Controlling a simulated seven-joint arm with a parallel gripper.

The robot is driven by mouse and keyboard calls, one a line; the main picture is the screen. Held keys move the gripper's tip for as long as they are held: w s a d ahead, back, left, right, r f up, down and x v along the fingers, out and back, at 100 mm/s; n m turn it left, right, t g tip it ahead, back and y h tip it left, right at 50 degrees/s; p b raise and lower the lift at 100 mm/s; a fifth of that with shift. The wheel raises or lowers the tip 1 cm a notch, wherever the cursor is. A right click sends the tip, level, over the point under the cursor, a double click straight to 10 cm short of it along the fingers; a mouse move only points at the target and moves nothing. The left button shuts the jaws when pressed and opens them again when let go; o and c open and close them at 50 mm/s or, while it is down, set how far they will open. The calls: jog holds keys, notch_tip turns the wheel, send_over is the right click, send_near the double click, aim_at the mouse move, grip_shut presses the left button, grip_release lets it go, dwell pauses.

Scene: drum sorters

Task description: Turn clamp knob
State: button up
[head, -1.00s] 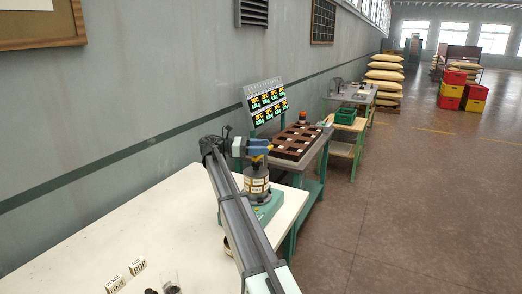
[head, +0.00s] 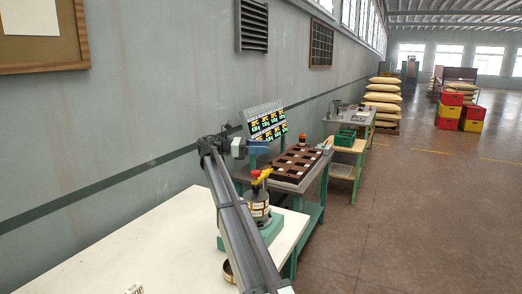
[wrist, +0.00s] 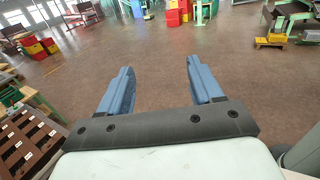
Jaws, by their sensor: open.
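The clamp knob (head: 262,174) appears as a yellow and red piece on top of a cream labelled drum device (head: 257,206), which stands on a green base (head: 262,236) at the table's far end. In the head view my gripper (head: 262,147), with blue fingers, is above the knob and apart from it. In the wrist view my gripper (wrist: 158,64) has its two blue fingers spread wide with nothing between them. It points out over the floor, and the knob is not in that view. My arm hides part of the device's left side.
A white table (head: 150,250) fills the near left. A brown compartment tray (head: 297,166) sits on a green bench beyond the device, below a lit display board (head: 267,126). The wall is close on the left. Open floor (head: 420,215) lies to the right.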

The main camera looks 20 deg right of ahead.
jog(key=shift+a, duration=0.1)
jog(key=a+f, duration=0.1)
jog(key=a, duration=0.3)
jog(key=n+t+h, duration=0.1)
jog(key=n+t, duration=0.3)
send_near(256, 175)
jog(key=s+a+r, duration=0.2)
jog(key=w+d+t, duration=0.1)
jog(key=d, duration=0.3)
jog(key=w+d+f+t, duration=0.1)
jog(key=d, duration=0.4)
jog(key=w+d, duration=0.1)
jog(key=d, duration=0.4)
jog(key=shift+d+f+t, duration=0.2)
jog(key=shift+t, duration=0.2)
jog(key=shift+c, duration=0.4)
